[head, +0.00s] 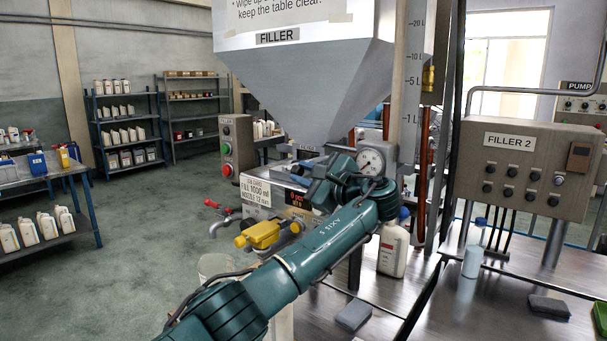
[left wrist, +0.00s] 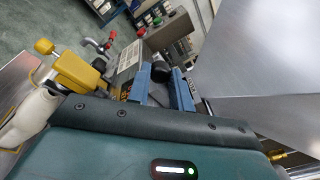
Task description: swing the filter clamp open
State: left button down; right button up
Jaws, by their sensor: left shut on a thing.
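My left gripper (head: 316,178) reaches in under the grey hopper (head: 305,95), beside the metal filler body with the fill label. Its two blue fingers (left wrist: 161,88) show in the left wrist view, shut on a dark rounded part (left wrist: 160,72) that looks like the filter clamp's handle. The rest of the clamp is hidden behind my arm and wrist, so I cannot tell how far it stands open. My right gripper is in neither view.
A yellow valve (head: 258,235) and a red-handled tap (head: 215,208) stick out left of my forearm. A pressure gauge (head: 371,161) sits just right of my wrist.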

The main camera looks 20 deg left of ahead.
pick_arm(q)
jog(key=c, duration=1.2)
grip_release()
jog(key=shift+c, duration=0.2)
jog(key=b+v, duration=0.3)
jog(key=v, duration=1)
jog(key=shift+b, duration=0.35)
jog(key=shift+f, duration=0.1)
jog(key=shift+c, duration=0.3)
